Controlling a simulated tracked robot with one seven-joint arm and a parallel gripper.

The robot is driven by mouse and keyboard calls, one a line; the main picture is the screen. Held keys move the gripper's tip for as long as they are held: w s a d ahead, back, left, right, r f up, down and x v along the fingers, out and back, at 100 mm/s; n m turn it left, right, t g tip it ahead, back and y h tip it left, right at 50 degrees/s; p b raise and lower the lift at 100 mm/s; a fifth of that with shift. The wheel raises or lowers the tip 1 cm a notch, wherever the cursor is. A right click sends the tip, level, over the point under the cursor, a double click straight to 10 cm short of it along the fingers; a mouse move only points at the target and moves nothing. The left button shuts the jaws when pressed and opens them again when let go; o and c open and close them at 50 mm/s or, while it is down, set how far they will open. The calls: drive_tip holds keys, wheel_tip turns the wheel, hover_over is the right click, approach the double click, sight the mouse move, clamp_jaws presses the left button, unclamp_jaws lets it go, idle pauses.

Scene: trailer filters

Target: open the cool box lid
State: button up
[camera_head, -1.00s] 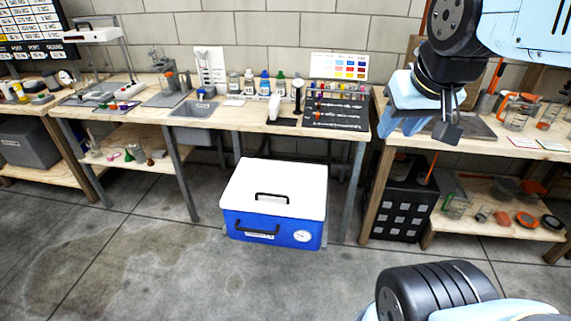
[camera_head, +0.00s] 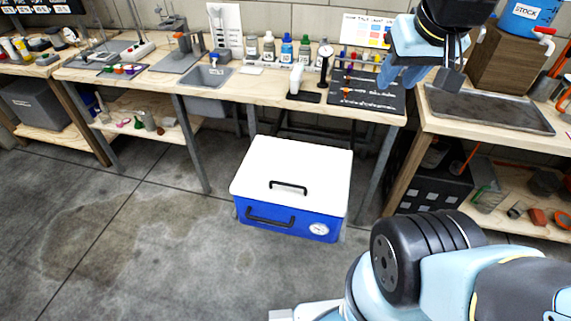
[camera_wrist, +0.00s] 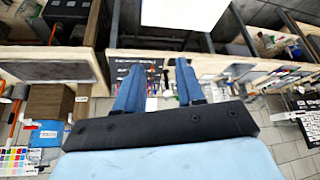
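The cool box (camera_head: 283,218) is a blue chest on the floor in front of the workbench. Its white lid (camera_head: 295,165) is shut, with a black handle (camera_head: 288,186) on top near the front edge. A second black handle and a round dial are on the blue front. My gripper (camera_head: 420,78) is high at the upper right in the head view, well above and to the right of the box. In the wrist view my gripper (camera_wrist: 158,85) shows two blue fingers spread apart with nothing between them. A white surface, possibly the lid, shows beyond them.
The workbench (camera_head: 262,92) behind the box carries bottles, a dark mat and a sink. At right, another bench holds a metal tray (camera_head: 485,108), with a black crate (camera_head: 437,186) below. The concrete floor (camera_head: 150,260) in front and left of the box is clear.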

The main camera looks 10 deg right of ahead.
drive_tip(key=n+g, duration=0.8)
drive_tip(key=n, duration=0.6)
hover_over(287, 184)
drive_tip(key=w, duration=0.3)
drive_tip(key=w+f+x, duration=0.1)
drive_tip(key=w+x, duration=0.2)
drive_tip(key=x, duration=1.2)
drive_tip(key=w+x, duration=0.3)
drive_tip(key=x, duration=1.3)
drive_tip(key=shift+y, duration=0.4)
drive_tip(key=x, duration=0.8)
drive_tip(key=d+x, duration=0.1)
drive_tip(key=x, duration=0.4)
drive_tip(key=shift+w+f, duration=0.1)
drive_tip(key=shift+w, duration=0.25)
clamp_jaws()
